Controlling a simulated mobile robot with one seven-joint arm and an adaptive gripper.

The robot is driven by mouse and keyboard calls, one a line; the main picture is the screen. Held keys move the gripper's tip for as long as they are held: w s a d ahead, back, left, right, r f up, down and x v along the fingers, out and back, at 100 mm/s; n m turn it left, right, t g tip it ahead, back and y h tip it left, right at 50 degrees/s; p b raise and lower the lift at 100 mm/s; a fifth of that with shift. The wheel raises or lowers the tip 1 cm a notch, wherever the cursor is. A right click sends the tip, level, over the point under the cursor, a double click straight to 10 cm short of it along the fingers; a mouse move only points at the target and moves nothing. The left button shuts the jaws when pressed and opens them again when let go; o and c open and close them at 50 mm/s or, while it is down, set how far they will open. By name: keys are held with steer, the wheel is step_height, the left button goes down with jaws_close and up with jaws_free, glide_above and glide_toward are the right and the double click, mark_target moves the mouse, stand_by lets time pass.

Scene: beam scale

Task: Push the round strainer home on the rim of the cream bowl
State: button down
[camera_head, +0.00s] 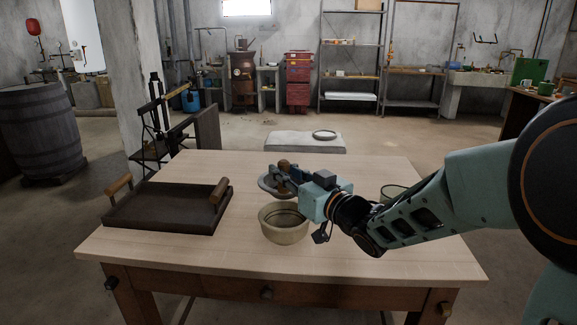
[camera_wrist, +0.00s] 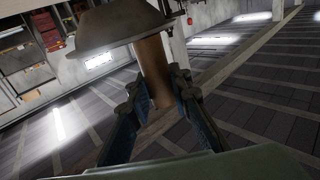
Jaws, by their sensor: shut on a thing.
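My gripper (camera_head: 290,180) is shut on the strainer's brown handle. In the wrist view the handle (camera_wrist: 153,68) is between my fingers (camera_wrist: 158,108), with the grey strainer (camera_wrist: 112,28) beyond it at the top. My gripper covers part of the strainer in the head view. The wrist view does not show the bowl.
A dark tray (camera_head: 160,222) with wooden handles lies on the left of the table (camera_head: 200,253). A greenish vessel (camera_head: 391,190) stands at the right, partly hidden by my arm. The table's front strip is clear. A pale bench (camera_head: 290,143) stands behind.

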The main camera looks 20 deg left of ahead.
mark_target(284, 191)
steer(key=shift+s+r, duration=0.1)
stand_by(0.3)
steer(key=shift+f, duration=0.2)
steer(key=shift+f+b, duration=2.45)
steer(key=shift+f, duration=0.2)
steer(key=shift+f, duration=0.2)
steer(key=shift+f+b, duration=1.85)
steer(key=shift+f, duration=0.2)
steer(key=c, duration=1.7)
jaws_free()
